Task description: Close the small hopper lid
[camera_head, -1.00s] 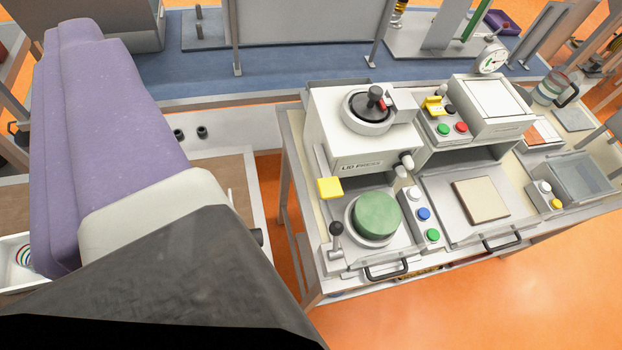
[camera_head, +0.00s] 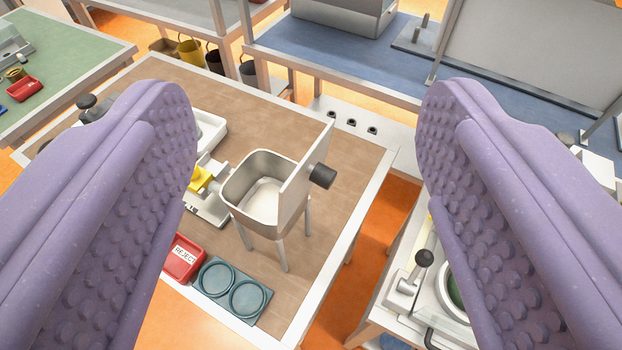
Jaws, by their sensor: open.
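The small hopper (camera_head: 263,192) is a grey open-topped bin on legs, on a brown-topped table. Its lid (camera_head: 303,172) stands upright along the hopper's right side, so the hopper is open. A black knob (camera_head: 322,176) sticks out to the right from the lid's outer face. My gripper (camera_head: 305,105) shows as two purple, studded fingers, wide apart, one at each side of the view. Nothing is between the fingertips in their grip; the hopper and lid appear beyond and between them. The left finger hides part of the table left of the hopper.
A red REJECT tray (camera_head: 184,258) and a dark plate with two rings (camera_head: 233,288) lie at the table's front. A white tray (camera_head: 210,132) is left of the hopper. A lever with a black ball (camera_head: 424,259) stands on the right-hand bench. The tabletop behind the hopper is mostly clear.

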